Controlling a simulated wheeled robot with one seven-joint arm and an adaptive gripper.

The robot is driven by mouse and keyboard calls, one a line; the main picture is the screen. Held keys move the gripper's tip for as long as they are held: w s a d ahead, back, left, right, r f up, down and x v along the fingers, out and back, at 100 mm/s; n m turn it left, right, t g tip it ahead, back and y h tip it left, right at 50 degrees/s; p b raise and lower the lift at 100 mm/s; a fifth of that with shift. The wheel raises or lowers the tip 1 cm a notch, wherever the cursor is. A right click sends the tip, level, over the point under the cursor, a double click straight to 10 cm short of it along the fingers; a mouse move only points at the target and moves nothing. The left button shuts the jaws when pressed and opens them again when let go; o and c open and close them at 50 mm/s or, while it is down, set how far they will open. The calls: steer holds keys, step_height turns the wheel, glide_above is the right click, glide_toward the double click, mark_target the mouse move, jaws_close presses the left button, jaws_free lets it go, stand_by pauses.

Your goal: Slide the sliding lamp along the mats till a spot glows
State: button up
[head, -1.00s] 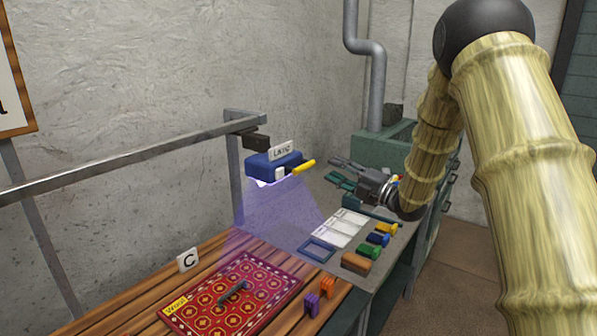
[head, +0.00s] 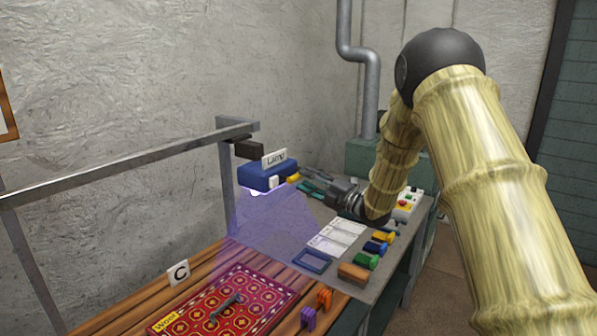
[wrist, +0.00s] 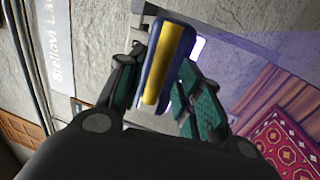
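The sliding lamp (head: 262,177) is a blue box with a "Lamp" tag. It hangs at the right end of a metal rail (head: 120,165), and its violet beam falls on the bench by the mat's right end. Its yellow handle (head: 293,178) points toward my gripper (head: 312,189). In the wrist view the handle (wrist: 158,75) lies ahead, between my spread fingers (wrist: 155,98); contact cannot be told. The red patterned mat (head: 262,282), labelled "Wool", lies on the wooden bench with a small dark bar on it. No glowing spot shows on it.
Card C (head: 178,272) stands behind the mat. Orange (head: 324,298) and purple (head: 308,318) pieces stand at its right. White sheets (head: 337,236), a blue frame (head: 312,261), a brown block (head: 353,274) and several coloured pieces lie on the grey bench under my arm.

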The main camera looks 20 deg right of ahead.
mark_target(298, 175)
steer(key=shift+p+x, duration=0.65)
steer(key=shift+x, duration=1.3)
jaws_close()
